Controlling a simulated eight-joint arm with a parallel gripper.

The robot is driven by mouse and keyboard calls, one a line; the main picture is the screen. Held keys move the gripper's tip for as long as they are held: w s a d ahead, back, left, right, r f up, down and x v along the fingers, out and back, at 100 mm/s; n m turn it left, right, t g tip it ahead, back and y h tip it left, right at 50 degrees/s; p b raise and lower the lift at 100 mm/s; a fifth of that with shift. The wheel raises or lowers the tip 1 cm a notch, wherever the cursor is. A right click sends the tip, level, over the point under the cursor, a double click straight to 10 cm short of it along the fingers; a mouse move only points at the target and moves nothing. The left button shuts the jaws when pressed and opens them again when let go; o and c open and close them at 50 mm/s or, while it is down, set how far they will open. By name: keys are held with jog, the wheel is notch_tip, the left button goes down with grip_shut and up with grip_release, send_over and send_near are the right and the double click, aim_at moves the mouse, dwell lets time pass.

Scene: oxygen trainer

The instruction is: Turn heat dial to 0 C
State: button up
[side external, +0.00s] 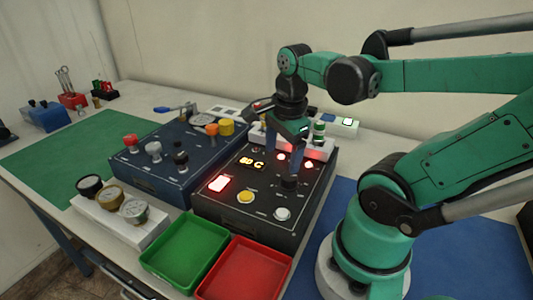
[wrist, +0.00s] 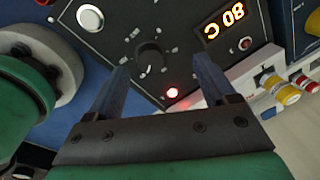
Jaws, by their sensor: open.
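The dark heat panel (side external: 240,215) stands in the middle of the bench. Its amber display (side external: 251,162) seems to read 80 C; it also shows, turned over, in the wrist view (wrist: 224,25). A black dial (wrist: 149,53) ringed by pale marks lies between and just beyond my fingertips in the wrist view. In the side view the dial (side external: 289,183) sits below my gripper (side external: 290,168). My gripper (wrist: 160,66) is open, pointing down, with a finger to either side of the dial. I cannot tell whether the fingers touch it.
A blue panel (side external: 165,180) with coloured knobs adjoins on the left. A yellow button (side external: 246,196) and a white button (side external: 282,214) are on the heat panel's front. Green (side external: 160,263) and red (side external: 232,290) trays stand in front. Red lamps glow near the fingers.

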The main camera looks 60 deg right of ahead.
aim_at(290, 176)
jog(key=m, duration=0.1)
jog(key=s+m, duration=0.1)
jog(key=d+m, duration=0.1)
jog(key=m, duration=0.1)
jog(key=shift+s+g, duration=0.3)
jog(key=shift+g, duration=0.1)
jog(key=shift+w+f, duration=0.1)
jog(key=shift+f, duration=2.65)
grip_shut()
